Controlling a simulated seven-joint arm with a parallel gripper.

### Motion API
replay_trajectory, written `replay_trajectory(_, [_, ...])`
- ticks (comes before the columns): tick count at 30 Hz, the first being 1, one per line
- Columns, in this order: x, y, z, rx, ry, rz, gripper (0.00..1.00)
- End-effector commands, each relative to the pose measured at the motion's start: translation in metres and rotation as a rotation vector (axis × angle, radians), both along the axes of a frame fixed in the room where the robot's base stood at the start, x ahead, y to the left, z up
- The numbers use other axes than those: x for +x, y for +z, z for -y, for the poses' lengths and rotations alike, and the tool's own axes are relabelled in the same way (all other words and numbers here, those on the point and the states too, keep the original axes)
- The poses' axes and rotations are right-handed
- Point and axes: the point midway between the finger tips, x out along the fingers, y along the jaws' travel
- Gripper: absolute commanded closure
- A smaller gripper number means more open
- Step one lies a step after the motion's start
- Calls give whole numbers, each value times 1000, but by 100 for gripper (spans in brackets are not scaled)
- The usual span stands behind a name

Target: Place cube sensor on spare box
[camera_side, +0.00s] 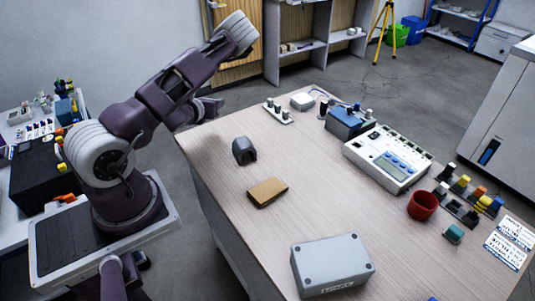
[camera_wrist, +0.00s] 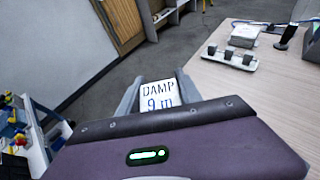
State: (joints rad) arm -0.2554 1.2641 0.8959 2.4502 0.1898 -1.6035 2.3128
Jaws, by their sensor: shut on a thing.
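My gripper (camera_side: 207,108) is raised at the far left edge of the table in the side view. The lower part of the sensor is hidden behind my gripper's body. I cannot make out the sensor in the side view. A grey lidded box (camera_side: 332,262) with a small label on its front, too small to read, sits at the near edge of the table. It looks like the spare box, and its top is bare.
The table holds a dark grey arched piece (camera_side: 244,151), a tan block (camera_side: 267,192), a red cup (camera_side: 422,205), a white instrument (camera_side: 388,158), a blue box (camera_side: 348,122) and a teal cube (camera_side: 453,233). The table's middle (camera_side: 325,205) is clear.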

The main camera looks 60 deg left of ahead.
Motion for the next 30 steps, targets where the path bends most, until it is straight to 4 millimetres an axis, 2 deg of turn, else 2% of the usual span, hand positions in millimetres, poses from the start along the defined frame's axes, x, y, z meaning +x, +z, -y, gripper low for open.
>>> replay_trajectory(4, [3,1,3,-1,-13,-1,99])
replay_trajectory(7, [19,1,19,-1,-69,0,99])
replay_trajectory(11, [54,4,60,-1,-207,1,99])
replay_trajectory(14, [83,6,103,0,-343,1,99])
replay_trajectory(17, [111,10,157,1,-502,2,99])
replay_trajectory(22, [142,21,271,2,-820,3,99])
replay_trajectory(26, [144,31,364,3,-1074,4,99])
replay_trajectory(27, [141,35,392,2,-1154,5,99])
replay_trajectory(29, [133,40,434,3,-1274,5,99])
replay_trajectory(30, [126,44,461,3,-1353,6,99])
